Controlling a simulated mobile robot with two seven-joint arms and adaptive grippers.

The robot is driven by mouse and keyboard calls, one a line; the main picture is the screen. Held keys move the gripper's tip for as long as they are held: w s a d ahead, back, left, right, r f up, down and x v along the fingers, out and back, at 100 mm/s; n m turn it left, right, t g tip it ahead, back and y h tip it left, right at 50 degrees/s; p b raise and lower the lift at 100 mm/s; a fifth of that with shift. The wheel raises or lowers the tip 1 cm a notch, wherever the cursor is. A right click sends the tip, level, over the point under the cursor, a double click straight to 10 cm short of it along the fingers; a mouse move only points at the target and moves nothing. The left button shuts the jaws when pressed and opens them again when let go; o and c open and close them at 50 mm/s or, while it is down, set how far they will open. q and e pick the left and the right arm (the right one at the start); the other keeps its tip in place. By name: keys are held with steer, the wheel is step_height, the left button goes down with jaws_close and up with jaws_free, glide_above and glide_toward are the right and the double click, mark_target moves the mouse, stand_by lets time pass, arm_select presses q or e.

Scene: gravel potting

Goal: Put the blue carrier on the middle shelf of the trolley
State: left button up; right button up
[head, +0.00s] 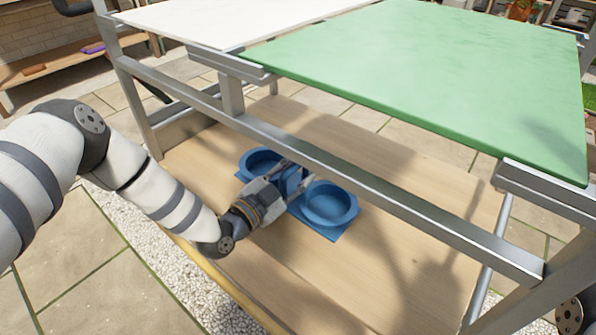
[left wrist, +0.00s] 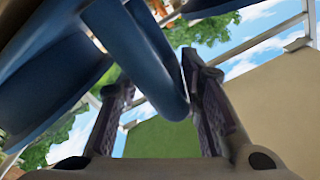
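The blue carrier (head: 330,205) has two round cups joined by an upright handle piece. It stands upright on a wooden shelf (head: 400,255) below the trolley's top. My left gripper (head: 290,178) reaches in from the left, with its fingers at the carrier's handle between the cups. In the left wrist view the handle (left wrist: 155,65) lies between the two fingers (left wrist: 160,115), close to the right one, with a gap at the left one. The fingers hide part of the handle in the head view. My right gripper is not in view.
A grey metal rail (head: 370,195) crosses above the shelf, close over the carrier and my left gripper. A green panel (head: 440,75) and a white panel (head: 230,20) form the top. The right part of the wooden shelf is bare. Gravel and paving lie below.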

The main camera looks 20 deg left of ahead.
mark_target(285, 182)
arm_select(q)
steer(key=p+v, duration=0.1)
steer(key=v, duration=0.6)
steer(key=shift+s, duration=0.25)
steer(key=shift+a, duration=0.1)
